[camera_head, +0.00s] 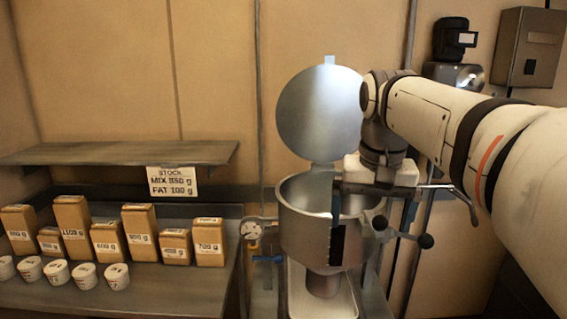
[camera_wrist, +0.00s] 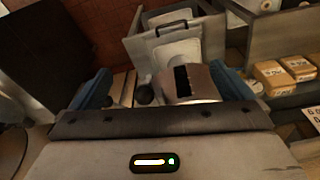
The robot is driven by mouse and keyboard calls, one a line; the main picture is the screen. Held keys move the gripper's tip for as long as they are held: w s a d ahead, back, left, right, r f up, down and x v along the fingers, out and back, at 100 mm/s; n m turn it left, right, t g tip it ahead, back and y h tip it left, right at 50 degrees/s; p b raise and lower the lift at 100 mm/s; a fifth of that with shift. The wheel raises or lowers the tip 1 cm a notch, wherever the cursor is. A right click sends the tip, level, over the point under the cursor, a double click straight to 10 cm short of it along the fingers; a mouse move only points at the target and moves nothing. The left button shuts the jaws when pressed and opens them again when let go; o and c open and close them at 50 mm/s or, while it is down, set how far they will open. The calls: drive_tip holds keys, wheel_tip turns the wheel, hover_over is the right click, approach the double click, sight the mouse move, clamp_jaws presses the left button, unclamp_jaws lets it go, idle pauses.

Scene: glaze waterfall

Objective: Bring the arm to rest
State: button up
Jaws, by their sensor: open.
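My gripper (camera_head: 372,205) points downward at the right front of a metal pot (camera_head: 305,235). Its jaws are apart, and I see nothing held between them. The wrist view shows my gripper (camera_wrist: 165,88) with blue fingers at left and right. Between them, farther off, are the pot (camera_wrist: 203,88) with its dark slot and a dark round knob (camera_wrist: 145,94). My arm reaches in from the right in the head view. The pot's round lid (camera_head: 320,110) stands raised behind it. My gripper hides part of the pot's right side; contact cannot be told.
A black-knobbed lever (camera_head: 425,241) is close beside my gripper. A pale tray (camera_head: 335,303) lies under the pot. Several labelled boxes (camera_head: 138,235) and small tubs (camera_head: 57,273) stand on a counter at left, below a shelf (camera_head: 120,152). A wall box (camera_head: 528,50) hangs at upper right.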

drive_tip(key=s+f+n+t, duration=0.1)
drive_tip(key=s+f, duration=0.5)
drive_tip(key=f, duration=0.3)
drive_tip(key=s+f+n, duration=0.1)
drive_tip(key=s+f, duration=0.5)
drive_tip(key=f, duration=0.4)
drive_tip(key=shift+s+t, duration=0.15)
drive_tip(key=shift+t, duration=0.25)
drive_tip(key=shift+r, duration=0.1)
